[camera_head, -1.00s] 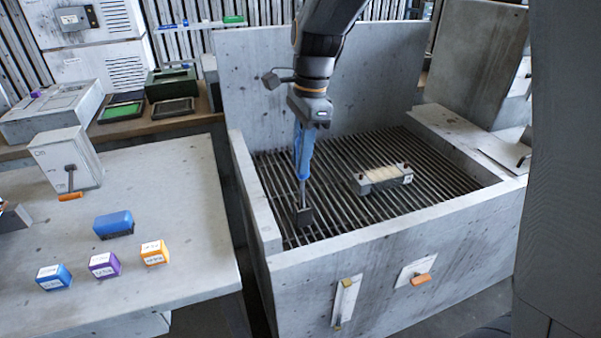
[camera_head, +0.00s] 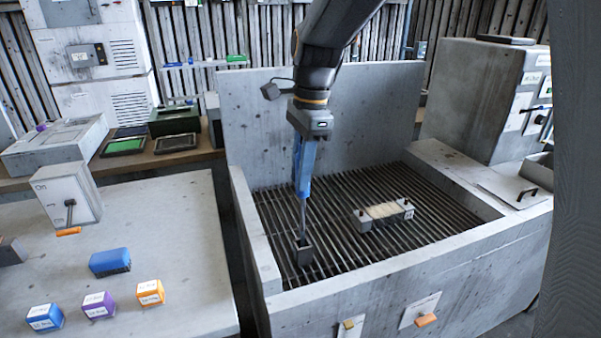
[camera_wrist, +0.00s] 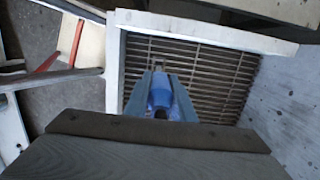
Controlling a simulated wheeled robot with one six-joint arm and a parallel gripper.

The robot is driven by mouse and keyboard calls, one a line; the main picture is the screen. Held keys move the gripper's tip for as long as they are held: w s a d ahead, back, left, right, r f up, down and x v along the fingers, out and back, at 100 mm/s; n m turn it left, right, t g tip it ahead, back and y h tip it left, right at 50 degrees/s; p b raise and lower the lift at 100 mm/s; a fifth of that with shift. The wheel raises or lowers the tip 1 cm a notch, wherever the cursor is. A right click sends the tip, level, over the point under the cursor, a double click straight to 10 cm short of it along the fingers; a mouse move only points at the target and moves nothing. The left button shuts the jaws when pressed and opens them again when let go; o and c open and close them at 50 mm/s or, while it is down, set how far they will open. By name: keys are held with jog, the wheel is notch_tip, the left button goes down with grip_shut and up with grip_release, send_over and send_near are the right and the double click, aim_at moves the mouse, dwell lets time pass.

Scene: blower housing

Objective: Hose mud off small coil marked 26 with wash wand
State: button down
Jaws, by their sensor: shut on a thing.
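The small coil (camera_head: 384,213) is a grey block with a cream, ribbed middle and dark posts at its ends. It lies on the slatted grate of the wash basin (camera_head: 320,125). A small tag on its right end is too small to read. My gripper (camera_head: 303,168) is shut on the wash wand (camera_head: 302,212), which has a blue handle, a thin rod and a dark square head. The wand hangs down into the basin, its head left of the coil and apart from it. In the wrist view the blue handle (camera_wrist: 162,95) shows between my fingers; the coil cannot be made out.
The basin has thick concrete walls and a high back wall. On the left table (camera_head: 165,225) stand a lever box (camera_head: 68,190), a blue brush-like block (camera_head: 110,262) and small labelled blocks (camera_head: 99,305). A grey cabinet (camera_head: 485,95) stands behind right.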

jog(key=shift+r+p, duration=0.5)
jog(key=shift+r, duration=0.1)
jog(key=w+d+p, duration=0.2)
jog(key=w+d, duration=0.4)
jog(key=d, duration=0.5)
jog(key=w+d+p, duration=0.2)
jog(key=w+d, duration=0.4)
jog(key=d, duration=0.5)
jog(key=shift+w+p, duration=0.3)
jog(key=shift+p, duration=0.05)
dwell(0.9)
jog(key=shift+d+f, duration=0.1)
jog(key=shift+f, duration=0.05)
jog(key=shift+f, duration=0.65)
dwell(0.3)
jog(key=shift+d, duration=0.1)
dwell(1.2)
